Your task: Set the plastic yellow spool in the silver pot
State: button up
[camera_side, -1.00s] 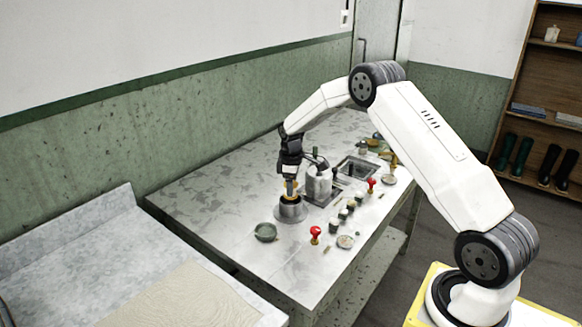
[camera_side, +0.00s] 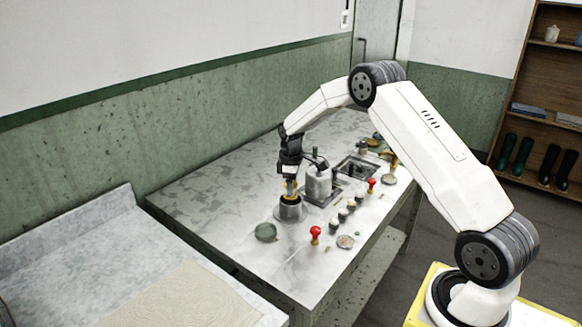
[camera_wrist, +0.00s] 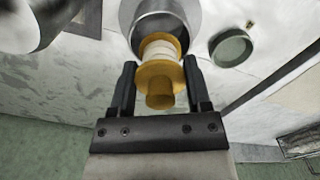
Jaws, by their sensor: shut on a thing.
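The yellow spool (camera_wrist: 160,72), with a pale winding around its middle, is between the fingers of my gripper (camera_wrist: 160,82) in the wrist view. My gripper is shut on it. In the side view my gripper (camera_side: 290,187) points down over the silver pot (camera_side: 291,211), and a little of the spool (camera_side: 290,196) shows at the pot's mouth. In the wrist view the silver pot (camera_wrist: 145,22) lies just beyond the spool, whose far end overlaps the pot's opening. The spool's lower end seems to be within the rim; I cannot tell whether it touches the bottom.
A green-grey dish (camera_side: 266,232) stands left of the pot. A pale canister (camera_side: 319,183) stands close behind it on the right. Red-knobbed stamps (camera_side: 315,235) and several small jars line the front edge. Bare metal table (camera_side: 215,195) lies to the left.

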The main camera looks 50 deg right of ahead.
jog(key=shift+f, duration=2.2)
dwell(1.1)
